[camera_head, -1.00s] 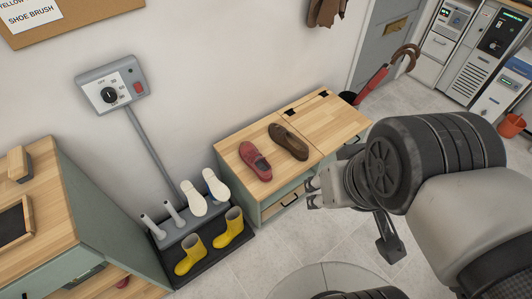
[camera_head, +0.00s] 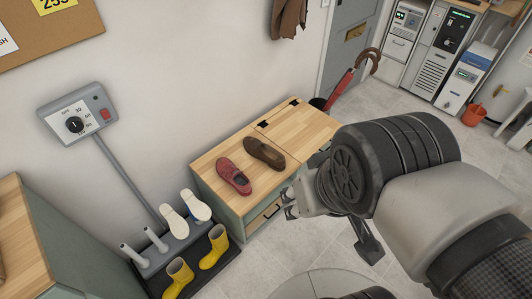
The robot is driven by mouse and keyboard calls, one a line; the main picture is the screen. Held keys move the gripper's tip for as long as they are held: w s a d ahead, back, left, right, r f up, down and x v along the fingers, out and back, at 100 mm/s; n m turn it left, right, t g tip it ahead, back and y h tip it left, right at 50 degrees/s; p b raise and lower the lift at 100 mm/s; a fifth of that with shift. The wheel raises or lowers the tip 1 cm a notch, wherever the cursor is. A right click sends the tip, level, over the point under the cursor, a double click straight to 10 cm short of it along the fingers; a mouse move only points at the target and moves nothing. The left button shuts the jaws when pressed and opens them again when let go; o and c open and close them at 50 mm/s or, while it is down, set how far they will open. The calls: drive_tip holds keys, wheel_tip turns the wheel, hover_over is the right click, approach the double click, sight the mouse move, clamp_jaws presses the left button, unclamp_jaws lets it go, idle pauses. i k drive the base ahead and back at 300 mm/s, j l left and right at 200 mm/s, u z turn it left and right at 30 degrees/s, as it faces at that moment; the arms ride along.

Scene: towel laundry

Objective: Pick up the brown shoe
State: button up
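The brown shoe (camera_head: 264,153) lies on the wooden top of a low green cabinet (camera_head: 237,200), close beside a red shoe (camera_head: 233,176) on its left. My gripper (camera_head: 288,205) is at the cabinet's front edge, to the right of and nearer than the shoes, apart from the brown shoe. Its fingers look spread, with nothing seen between them. My arm hides part of the cabinet's right front.
A drying rack (camera_head: 157,244) with white shoes (camera_head: 174,222) and yellow boots (camera_head: 178,277) stands left of the cabinet. A wall control box (camera_head: 78,117) hangs above. A red umbrella (camera_head: 340,88) stands behind the cabinet's right end. Its wooden top is clear right of the shoes.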

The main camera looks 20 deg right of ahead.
sight(275, 161)
drive_tip(key=i+l+u, duration=0.6)
drive_tip(key=i+l, duration=0.25)
drive_tip(key=i+l+u, duration=0.35)
drive_tip(key=l, duration=0.25)
